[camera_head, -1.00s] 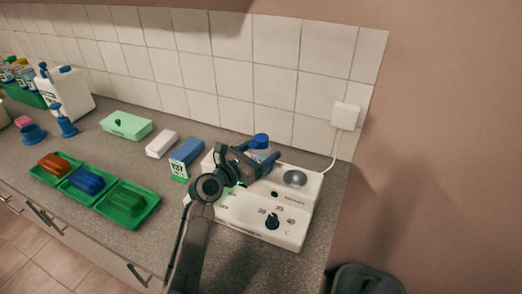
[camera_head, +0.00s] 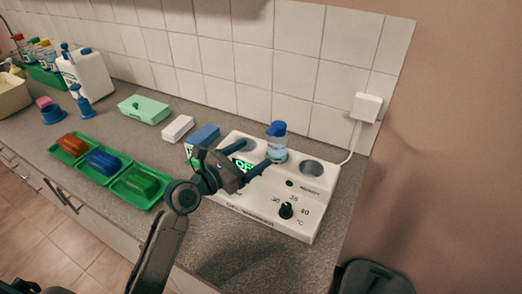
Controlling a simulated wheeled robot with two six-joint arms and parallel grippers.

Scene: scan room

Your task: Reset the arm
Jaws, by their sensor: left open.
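My left gripper (camera_head: 256,155) is open and empty, its fingers pointing up and right over the left part of the white warmer (camera_head: 262,205). A clear bottle with a blue cap (camera_head: 277,143) stands upright at the warmer, between its two round wells and just beyond my fingertips. A small gap shows between the fingers and the bottle. The warmer has a black dial (camera_head: 286,211) and a green lit display (camera_head: 243,164), partly hidden by the gripper. My right gripper is not in view.
Left of the warmer are a blue box (camera_head: 205,136), a white box (camera_head: 177,128), a pale green box (camera_head: 144,109) and a green tray (camera_head: 153,200) with coloured pieces. A white canister (camera_head: 88,76) stands further back. A tiled wall closes the rear. Bare counter lies in front of the warmer.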

